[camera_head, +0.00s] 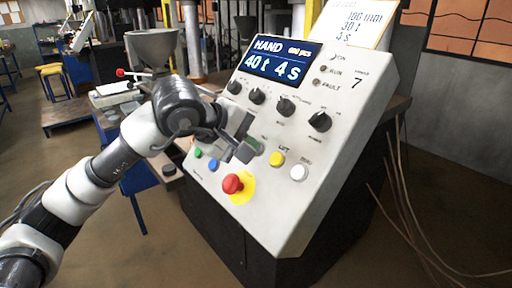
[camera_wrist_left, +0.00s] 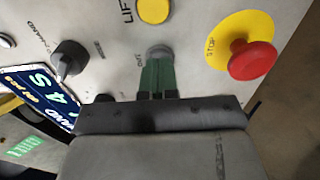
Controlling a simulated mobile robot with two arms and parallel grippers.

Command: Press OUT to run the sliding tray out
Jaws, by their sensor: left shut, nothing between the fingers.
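The sloped light-grey control panel (camera_head: 345,95) stands in front of me. My left gripper (camera_head: 255,146) is at the panel's lower half, between the knobs and the yellow LIFT button (camera_head: 277,158). Its green-tipped fingers are shut and empty; they also show in the left wrist view (camera_wrist_left: 157,78). There they point at a grey round button (camera_wrist_left: 159,52) with a small label beside it that appears to read OUT. The fingers partly cover this button; I cannot tell whether they touch it. In the head view the gripper hides it. The sliding tray cannot be made out.
A red stop knob on a yellow plate (camera_head: 233,184) sits just below the gripper. A white button (camera_head: 299,172), blue button (camera_head: 213,164) and several black knobs (camera_head: 320,121) are close by. The display (camera_head: 278,62) reads HAND, 40 t, 4 s. Cables hang at right.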

